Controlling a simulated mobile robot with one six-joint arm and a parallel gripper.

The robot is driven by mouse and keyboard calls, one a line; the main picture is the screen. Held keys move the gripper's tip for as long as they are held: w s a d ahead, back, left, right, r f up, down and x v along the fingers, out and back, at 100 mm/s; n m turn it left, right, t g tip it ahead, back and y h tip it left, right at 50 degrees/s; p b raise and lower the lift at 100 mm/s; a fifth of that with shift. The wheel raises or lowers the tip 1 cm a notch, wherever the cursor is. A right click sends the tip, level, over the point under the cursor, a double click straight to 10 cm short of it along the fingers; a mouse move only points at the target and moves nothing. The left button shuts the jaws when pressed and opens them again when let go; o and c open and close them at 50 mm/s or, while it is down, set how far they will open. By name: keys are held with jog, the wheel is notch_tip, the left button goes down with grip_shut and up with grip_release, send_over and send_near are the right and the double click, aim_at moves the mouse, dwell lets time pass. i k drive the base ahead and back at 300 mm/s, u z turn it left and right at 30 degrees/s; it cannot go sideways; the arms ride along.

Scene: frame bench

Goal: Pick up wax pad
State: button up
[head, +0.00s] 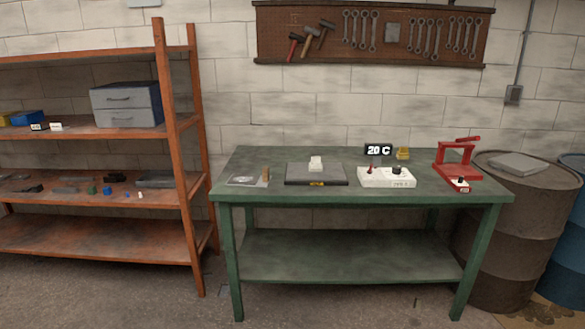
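I cannot tell for certain which thing is the wax pad. A small whitish block (316,163) sits near the back of a dark flat plate (300,176) on the green workbench. A small brown upright piece (266,174) stands at the right side of a thin grey sheet (240,181) to the left of the plate. A small yellow object (402,153) is at the back of the bench, right of a black display reading "20 C" (378,149). My gripper is not in view.
A white control box (387,177) and a red frame press (457,160) stand on the right of the green workbench (240,163). An orange shelf (90,250) holds grey drawers (127,104) and small parts at left. Barrels (515,235) stand at right. Floor in front looks clear.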

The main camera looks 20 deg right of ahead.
aim_at(316, 166)
jog(key=u, duration=0.55)
jog(key=i, duration=0.95)
jog(key=u, duration=0.05)
jog(key=k, duration=0.9)
jog(key=z, duration=0.2)
jog(key=i, duration=0.5)
jog(key=u, duration=0.1)
